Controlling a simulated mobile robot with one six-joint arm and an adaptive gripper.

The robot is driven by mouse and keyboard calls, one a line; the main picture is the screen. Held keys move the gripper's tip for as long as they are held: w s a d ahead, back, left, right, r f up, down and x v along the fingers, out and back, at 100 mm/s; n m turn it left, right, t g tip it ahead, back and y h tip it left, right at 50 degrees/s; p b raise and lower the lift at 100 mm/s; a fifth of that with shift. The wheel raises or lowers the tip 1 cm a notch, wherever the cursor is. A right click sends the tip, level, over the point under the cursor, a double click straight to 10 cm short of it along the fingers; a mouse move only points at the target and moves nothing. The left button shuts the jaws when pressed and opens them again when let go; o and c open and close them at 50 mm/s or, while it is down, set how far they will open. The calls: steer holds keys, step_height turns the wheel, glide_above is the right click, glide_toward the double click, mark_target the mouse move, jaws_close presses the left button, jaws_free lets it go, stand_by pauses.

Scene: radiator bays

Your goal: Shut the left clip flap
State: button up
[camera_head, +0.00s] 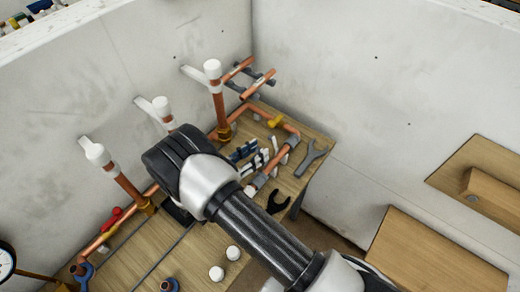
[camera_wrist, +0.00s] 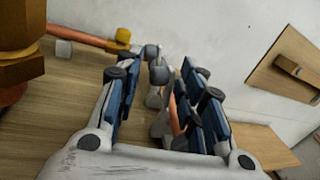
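My gripper (camera_wrist: 158,100) is open, with its blue-padded fingers apart and nothing clearly held between them. In the head view my gripper (camera_head: 250,156) hangs over the wooden bench, just left of a short copper pipe run. Grey clip parts (camera_wrist: 160,75) show beyond the fingers in the wrist view, around the copper pipe (camera_wrist: 176,115). In the head view, one grey clip (camera_head: 292,140) sits near the pipe's far bend and another grey clip (camera_head: 259,182) at its near end. I cannot tell which flap is the left one or how far it stands open; the fingers hide part of the clips.
A yellow fitting (camera_head: 274,122) sits on the pipe behind. A grey wrench (camera_head: 311,156) and a dark forked piece (camera_head: 277,203) lie to the right. White-capped copper uprights (camera_head: 217,100) stand at the left. White walls close off the back.

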steer(key=shift+x, duration=1.05)
steer(key=shift+c, duration=0.2)
steer(key=shift+r, duration=0.1)
jaws_close()
